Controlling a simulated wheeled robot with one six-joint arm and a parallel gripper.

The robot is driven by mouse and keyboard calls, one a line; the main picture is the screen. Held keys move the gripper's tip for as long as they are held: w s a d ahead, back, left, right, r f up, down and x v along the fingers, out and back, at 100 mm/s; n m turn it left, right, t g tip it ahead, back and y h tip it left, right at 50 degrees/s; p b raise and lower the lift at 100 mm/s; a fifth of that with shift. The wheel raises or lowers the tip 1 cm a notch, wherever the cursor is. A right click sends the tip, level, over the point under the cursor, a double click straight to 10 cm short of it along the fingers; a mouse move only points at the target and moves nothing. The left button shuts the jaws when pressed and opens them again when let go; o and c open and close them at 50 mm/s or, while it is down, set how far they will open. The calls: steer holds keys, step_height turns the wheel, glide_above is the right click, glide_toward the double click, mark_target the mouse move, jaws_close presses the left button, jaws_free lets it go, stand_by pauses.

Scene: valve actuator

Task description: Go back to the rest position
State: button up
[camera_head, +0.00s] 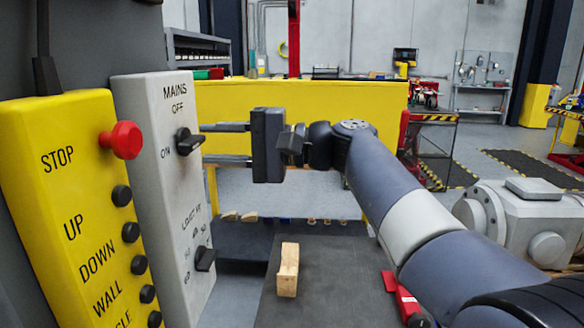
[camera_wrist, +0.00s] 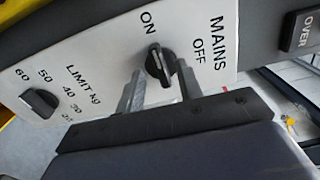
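My gripper (camera_head: 203,143) is at the grey control panel (camera_head: 150,100) on the left, its two fingers spread and reaching toward the black MAINS knob (camera_head: 187,142). In the wrist view, the MAINS knob (camera_wrist: 159,66) lies between the fingertips, with a gap visible on each side. The knob's long side appears to line up with the ON label. How far the fingertips stand from the panel face is hard to tell. My gripper holds nothing.
A yellow panel (camera_head: 75,190) with a red STOP button (camera_head: 121,140) stands close on the left. Below my arm, a wooden block (camera_head: 287,270) sits on a dark surface (camera_head: 330,290). A grey valve actuator body (camera_head: 525,220) is at right. A yellow barrier (camera_head: 300,115) stands behind.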

steer(key=shift+a, duration=1)
steer(key=shift+w+a+r+m+p, duration=0.15)
steer(key=shift+r+m+p, duration=0.15)
steer(key=shift+p, duration=0.35)
steer(key=shift+r+m+p, duration=0.1)
steer(key=shift+m+p, duration=0.75)
steer(key=shift+m, duration=0.05)
steer(key=m+p, duration=0.3)
steer(key=shift+m+p, duration=0.35)
steer(key=shift+m, duration=0.15)
steer(key=shift+d, duration=0.25)
